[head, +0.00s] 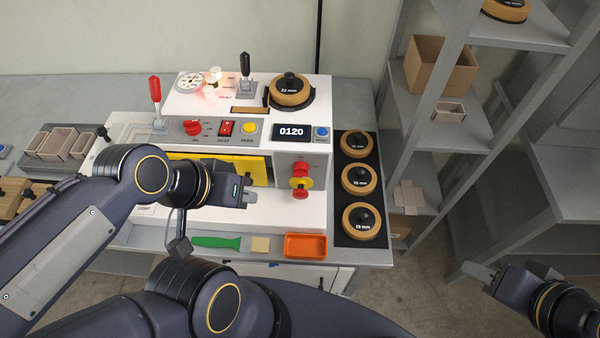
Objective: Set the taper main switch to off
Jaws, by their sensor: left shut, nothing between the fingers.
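The white box-forming machine (225,100) stands on the grey bench. On its front right is a red handle on a yellow plate (301,182), which looks like the main switch. Its exact setting is too small to read.
An orange tray (305,246) and a green-handled tool (216,242) lie in front. Tape rolls (361,221) sit right of the machine. A shelf rack (455,95) stands further right.

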